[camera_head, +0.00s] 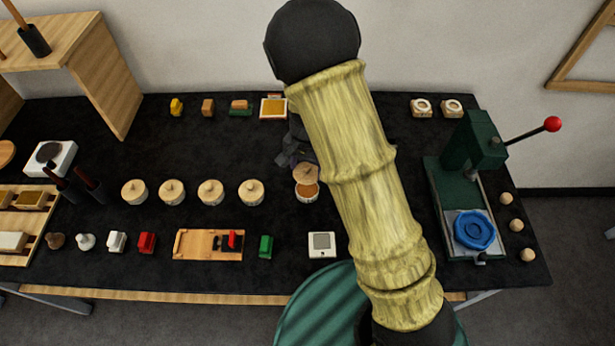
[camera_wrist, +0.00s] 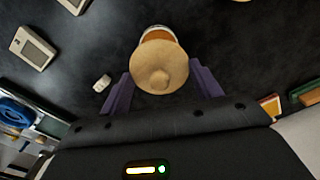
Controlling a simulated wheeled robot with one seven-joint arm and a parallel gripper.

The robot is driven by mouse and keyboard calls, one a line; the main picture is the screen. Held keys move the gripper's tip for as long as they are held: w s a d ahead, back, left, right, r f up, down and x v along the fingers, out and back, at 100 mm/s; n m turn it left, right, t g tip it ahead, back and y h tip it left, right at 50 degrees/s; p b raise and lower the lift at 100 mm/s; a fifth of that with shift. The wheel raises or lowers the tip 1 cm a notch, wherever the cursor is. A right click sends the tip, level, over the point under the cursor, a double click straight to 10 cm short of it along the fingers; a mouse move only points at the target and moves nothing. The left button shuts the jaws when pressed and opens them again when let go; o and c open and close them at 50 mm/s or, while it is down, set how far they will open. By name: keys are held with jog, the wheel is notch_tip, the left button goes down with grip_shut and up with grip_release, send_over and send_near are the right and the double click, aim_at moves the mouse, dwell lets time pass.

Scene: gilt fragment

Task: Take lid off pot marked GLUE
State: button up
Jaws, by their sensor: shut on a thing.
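The lid (camera_wrist: 160,64) is a round, pale wooden disc with a small knob. My gripper (camera_wrist: 161,78) has its two purple fingers on either side of it and is shut on it. The open pot (camera_head: 307,192) is pale with orange-brown contents showing. The lid (camera_head: 305,172) is raised and shifted toward the back of the pot's mouth in the head view. In the wrist view the pot (camera_wrist: 158,34) shows partly beyond the lid. I cannot read any marking on the pot. My arm hides most of the gripper in the head view.
Several lidded pots (camera_head: 211,192) stand in a row to the left. A small white device (camera_head: 322,244) lies in front of the open pot. A green press (camera_head: 470,160) with a blue piece (camera_head: 474,230) stands at right. Bare black tabletop lies behind the row.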

notch_tip(320, 180, up, 3)
jog(key=shift+s+f, duration=0.15)
dwell(0.6)
